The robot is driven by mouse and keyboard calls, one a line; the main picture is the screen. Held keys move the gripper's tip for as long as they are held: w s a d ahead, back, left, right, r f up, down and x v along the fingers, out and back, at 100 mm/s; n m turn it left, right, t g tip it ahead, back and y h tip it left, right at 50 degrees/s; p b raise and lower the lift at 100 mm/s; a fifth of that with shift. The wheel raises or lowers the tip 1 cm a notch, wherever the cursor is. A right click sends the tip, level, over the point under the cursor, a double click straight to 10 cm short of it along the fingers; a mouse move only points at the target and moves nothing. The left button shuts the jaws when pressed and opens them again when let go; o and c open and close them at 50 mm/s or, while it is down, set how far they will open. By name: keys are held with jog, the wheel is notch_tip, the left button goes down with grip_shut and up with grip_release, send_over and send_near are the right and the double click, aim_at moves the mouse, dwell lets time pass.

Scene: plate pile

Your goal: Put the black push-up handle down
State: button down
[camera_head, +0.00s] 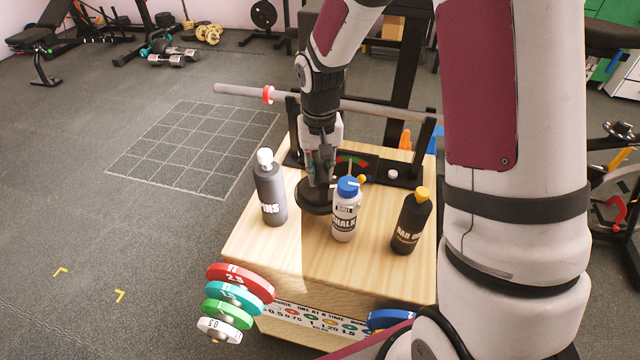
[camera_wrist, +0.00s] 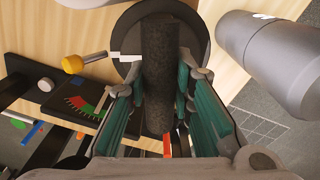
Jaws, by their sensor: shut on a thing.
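The black push-up handle (camera_head: 312,197) is upright between the grey bottle and the white chalk bottle, over the wooden box top (camera_head: 290,265). My gripper (camera_head: 320,165) comes down from above and is shut on its grip. In the wrist view, the dark textured grip (camera_wrist: 160,65) lies between the teal finger pads of my gripper (camera_wrist: 160,112), with a round black base beyond it. I cannot tell whether the base touches the wood. My fingers partly hide the upper handle in the head view.
A grey bottle (camera_head: 270,190) stands left, a white chalk bottle (camera_head: 345,212) close right, and a black bottle (camera_head: 411,222) farther right. Behind are a gauge panel (camera_head: 352,166) and a bar (camera_head: 240,92) on black supports. Coloured plates (camera_head: 240,283) hang at the front left. The front wood is clear.

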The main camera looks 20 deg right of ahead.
jog(key=shift+f+b, duration=0.5)
jog(key=shift+f, duration=1.5)
jog(key=shift+f, duration=0.15)
jog(key=c, duration=1.4)
grip_release()
